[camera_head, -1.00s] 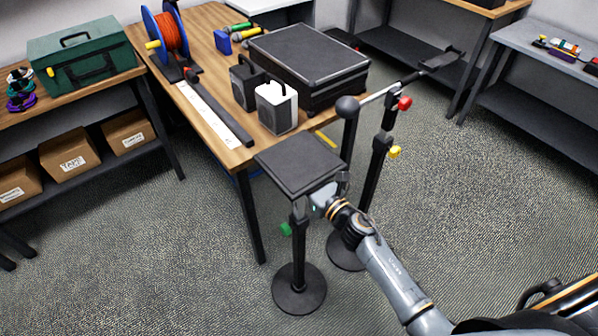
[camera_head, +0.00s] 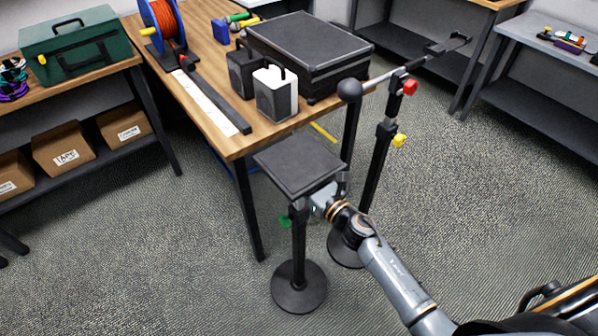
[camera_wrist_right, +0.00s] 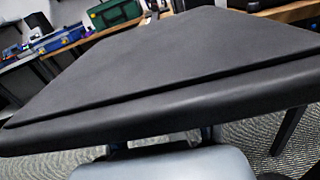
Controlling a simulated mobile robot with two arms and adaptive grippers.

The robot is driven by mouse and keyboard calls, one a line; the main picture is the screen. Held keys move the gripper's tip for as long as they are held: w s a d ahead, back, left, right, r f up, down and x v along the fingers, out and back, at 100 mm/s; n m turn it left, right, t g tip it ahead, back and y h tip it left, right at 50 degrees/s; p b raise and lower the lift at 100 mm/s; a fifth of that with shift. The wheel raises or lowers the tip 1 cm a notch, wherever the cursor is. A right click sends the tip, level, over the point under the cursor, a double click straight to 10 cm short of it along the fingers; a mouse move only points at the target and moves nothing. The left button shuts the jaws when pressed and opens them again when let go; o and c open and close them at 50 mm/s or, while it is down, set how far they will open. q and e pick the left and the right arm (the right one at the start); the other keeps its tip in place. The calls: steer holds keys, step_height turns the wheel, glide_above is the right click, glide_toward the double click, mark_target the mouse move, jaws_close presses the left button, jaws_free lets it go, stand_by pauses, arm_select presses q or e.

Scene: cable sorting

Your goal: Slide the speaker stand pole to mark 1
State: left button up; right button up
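The speaker stand has a dark square top plate (camera_head: 297,163), an upright black pole (camera_head: 299,250), a green knob (camera_head: 284,221) and a round base (camera_head: 299,289) on the floor. It stands in front of the wooden table's near corner. My right gripper (camera_head: 335,193) is at the plate's right front corner, by its underside. In the right wrist view the plate (camera_wrist_right: 170,70) fills the middle, and my gripper's fingers are hidden below it, so I cannot tell whether they grip anything. No numbered mark is readable. My left gripper is not in view.
A microphone stand (camera_head: 383,155) with red and yellow knobs stands close behind my right gripper. The wooden table (camera_head: 235,140) holds a black case (camera_head: 308,50), two small speakers and a cable reel. Shelves (camera_head: 150,150) stand at left. Floor at right is clear.

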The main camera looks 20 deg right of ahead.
steer(key=v, duration=1.2)
stand_by(0.4)
steer(key=s+d+f+m+g+h, duration=0.2)
steer(key=s+f+m+g+h, duration=0.3)
steer(key=f+m, duration=0.85)
steer(key=s+d+f+m+g, duration=0.15)
steer(key=s+f+m, duration=0.55)
steer(key=f, duration=1.1)
steer(key=s+f+m+g, duration=0.4)
steer(key=s+f+m, duration=0.4)
steer(key=s, duration=0.6)
steer(key=s+a+f+m+g+h, duration=0.1)
steer(key=s+f+m+g, duration=0.4)
steer(key=s, duration=0.8)
step_height(320, 180, down, 3)
steer(key=m, duration=0.4)
steer(key=shift+s, duration=0.35)
steer(key=shift+a+r+g, duration=0.1)
steer(key=shift+g, duration=0.15)
